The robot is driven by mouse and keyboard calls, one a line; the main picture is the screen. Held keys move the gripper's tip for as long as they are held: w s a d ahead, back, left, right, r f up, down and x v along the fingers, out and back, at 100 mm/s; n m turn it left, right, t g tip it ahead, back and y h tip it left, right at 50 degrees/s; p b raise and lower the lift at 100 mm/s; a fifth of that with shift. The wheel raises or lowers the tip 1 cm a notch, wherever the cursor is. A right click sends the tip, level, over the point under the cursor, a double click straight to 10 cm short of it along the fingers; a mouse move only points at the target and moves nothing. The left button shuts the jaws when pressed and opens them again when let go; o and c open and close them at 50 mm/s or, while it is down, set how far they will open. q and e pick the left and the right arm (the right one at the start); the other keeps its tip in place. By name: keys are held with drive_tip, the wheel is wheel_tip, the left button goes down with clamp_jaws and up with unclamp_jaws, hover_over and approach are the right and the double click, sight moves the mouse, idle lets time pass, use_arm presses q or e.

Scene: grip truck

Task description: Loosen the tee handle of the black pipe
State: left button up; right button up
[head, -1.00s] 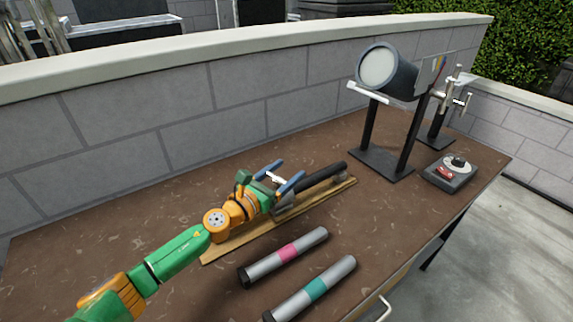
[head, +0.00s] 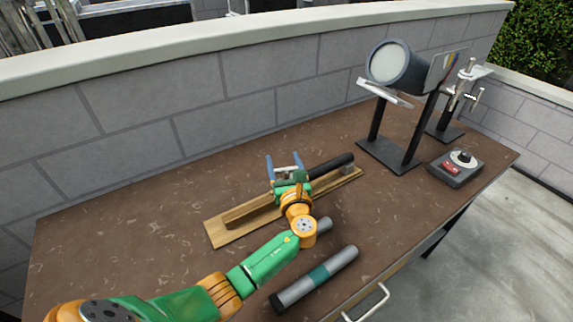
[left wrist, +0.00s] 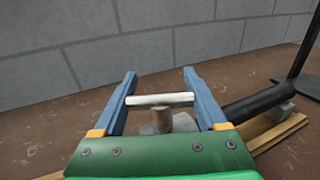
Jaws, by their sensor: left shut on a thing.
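The black pipe (head: 330,167) lies on a wooden board on the table. It also shows at the right of the left wrist view (left wrist: 262,102). The silver tee handle (left wrist: 160,99) is a short bar on a stout stem near the pipe's left end. It shows small in the head view (head: 287,169). My left gripper (head: 284,160) has its blue fingers at the bar's two ends, shut on it, with the bar lying across between them. In the left wrist view the gripper (left wrist: 159,82) points toward the wall. My right gripper is in neither view.
The wooden board (head: 226,233) lies below my gripper. A lamp (head: 397,68) on a black stand and a dial box (head: 456,166) stand right. The grey wall (head: 140,100) closes the back.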

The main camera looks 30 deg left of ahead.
sight(287, 172)
use_arm(q)
drive_tip(key=shift+s+a+f+n+g+y+b, duration=0.1)
drive_tip(key=shift+n+g+y+b, duration=0.35)
drive_tip(key=shift+n+g+y, duration=0.1)
drive_tip(key=shift+s+a+f+n+g+y+b, duration=0.1)
drive_tip(key=shift+n+g+y+b, duration=0.35)
drive_tip(key=shift+g+y, duration=0.1)
drive_tip(key=shift+r+n+g+y+b, duration=0.2)
drive_tip(key=shift+n+g+y+b, duration=0.25)
drive_tip(key=shift+n+g+y, duration=0.2)
drive_tip(key=shift+s+a, duration=0.1)
drive_tip(key=o, duration=1.3)
drive_tip(key=v, duration=0.7)
drive_tip(key=shift+r, duration=0.1)
